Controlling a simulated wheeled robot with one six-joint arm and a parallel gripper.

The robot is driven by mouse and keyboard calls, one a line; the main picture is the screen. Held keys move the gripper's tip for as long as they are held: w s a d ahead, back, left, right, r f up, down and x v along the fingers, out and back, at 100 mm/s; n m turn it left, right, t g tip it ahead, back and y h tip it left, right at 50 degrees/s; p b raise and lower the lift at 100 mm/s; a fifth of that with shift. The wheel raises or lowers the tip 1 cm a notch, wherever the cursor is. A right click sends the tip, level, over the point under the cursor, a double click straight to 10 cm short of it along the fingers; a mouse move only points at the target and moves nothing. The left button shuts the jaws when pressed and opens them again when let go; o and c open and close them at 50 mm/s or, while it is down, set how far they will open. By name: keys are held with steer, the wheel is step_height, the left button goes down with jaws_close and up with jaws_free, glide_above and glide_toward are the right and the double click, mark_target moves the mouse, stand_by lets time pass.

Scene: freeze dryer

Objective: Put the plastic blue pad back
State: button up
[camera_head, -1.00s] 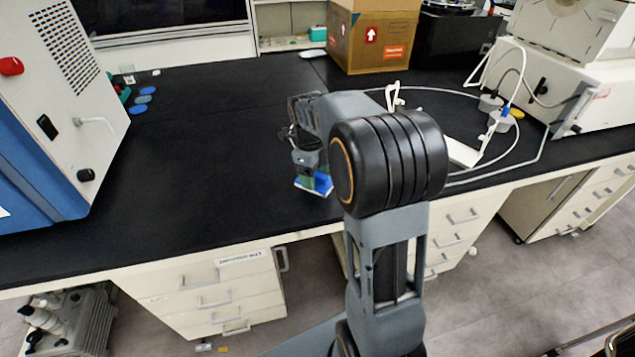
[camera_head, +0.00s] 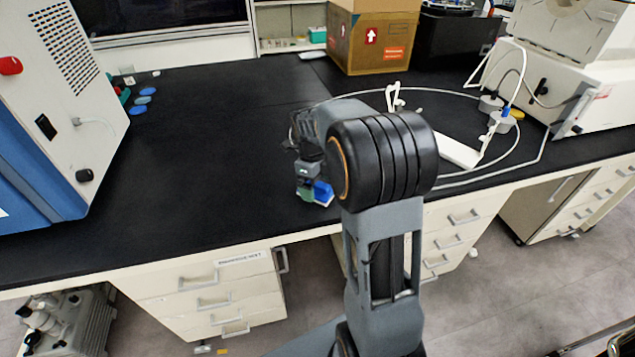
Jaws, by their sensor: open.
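A blue pad (camera_head: 323,192) with a pale lower edge shows near the front edge of the black bench, right by the end of my arm. My gripper (camera_head: 308,188) points down there, and its jaws are open. A green part shows at its tip, left of the blue. The arm link hides part of this area, so I cannot tell whether the jaws touch the pad or stand around it. Several small blue discs (camera_head: 142,99) lie at the back left of the bench, next to the white and blue machine.
The white and blue machine (camera_head: 50,110) stands at left. A cardboard box (camera_head: 374,40) stands at the back. A white bracket (camera_head: 460,152), looped tubing and another machine (camera_head: 570,85) occupy the right. The bench (camera_head: 210,140) left of my arm is clear.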

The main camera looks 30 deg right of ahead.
step_height(320, 180, up, 11)
steer(key=w+p, duration=0.1)
steer(key=p, duration=0.1)
steer(key=s+a+f+n+t, duration=0.2)
steer(key=s+a+n, duration=0.2)
steer(key=s+n, duration=0.4)
steer(key=s+a+f+n+t, duration=0.2)
steer(key=s+a+n, duration=0.3)
steer(key=n, duration=1.6)
steer(key=s+f, duration=0.1)
steer(key=s, duration=0.2)
steer(key=shift+s+y, duration=0.4)
step_height(320, 180, up, 13)
steer(key=t+p, duration=0.1)
steer(key=p, duration=1)
steer(key=shift+w+a, duration=0.25)
steer(key=shift+f, duration=0.1)
